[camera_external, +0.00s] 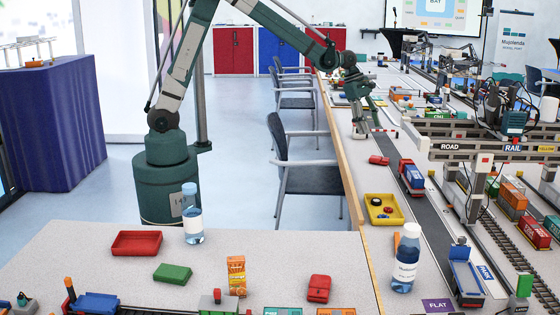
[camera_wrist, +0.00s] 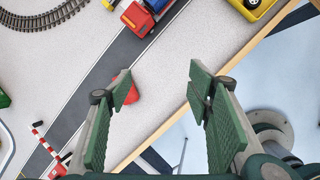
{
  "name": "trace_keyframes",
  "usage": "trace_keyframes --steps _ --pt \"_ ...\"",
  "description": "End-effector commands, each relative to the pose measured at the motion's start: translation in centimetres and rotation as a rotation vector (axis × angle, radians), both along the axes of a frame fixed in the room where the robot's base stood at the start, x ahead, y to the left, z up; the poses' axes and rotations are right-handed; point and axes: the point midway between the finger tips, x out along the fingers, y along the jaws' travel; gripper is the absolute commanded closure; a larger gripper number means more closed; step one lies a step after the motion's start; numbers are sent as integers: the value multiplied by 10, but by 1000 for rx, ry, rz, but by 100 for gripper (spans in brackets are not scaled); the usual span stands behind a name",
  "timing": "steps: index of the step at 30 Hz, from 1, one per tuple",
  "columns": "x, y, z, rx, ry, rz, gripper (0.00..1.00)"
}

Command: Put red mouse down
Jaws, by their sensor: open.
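A small red object, seemingly the red mouse (camera_external: 379,160), lies on the grey table between the table's wooden edge and the dark road strip. In the wrist view the red mouse (camera_wrist: 132,92) is partly hidden behind the left finger. My gripper (camera_external: 371,130) is above the table, a little behind the red mouse in the external view. In the wrist view my gripper (camera_wrist: 160,80) has its fingers wide apart, with nothing held between them. Bare tabletop shows in the gap.
A red-and-blue truck (camera_external: 411,177) stands on the road (camera_external: 428,225) to the right. A yellow tray (camera_external: 370,212) lies nearer the camera. A striped barrier (camera_wrist: 50,147) is at lower left in the wrist view. Chairs (camera_external: 290,160) stand beside the table.

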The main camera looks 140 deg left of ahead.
Motion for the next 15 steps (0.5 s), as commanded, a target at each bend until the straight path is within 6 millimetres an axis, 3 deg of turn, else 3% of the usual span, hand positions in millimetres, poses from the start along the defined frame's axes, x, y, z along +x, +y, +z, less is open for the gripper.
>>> trace_keyframes --steps 1,6,15 --pt "9 -21 9 21 7 -56 49" --pt "31 -79 37 97 27 -245 49" --pt "54 -184 77 235 62 -578 49"
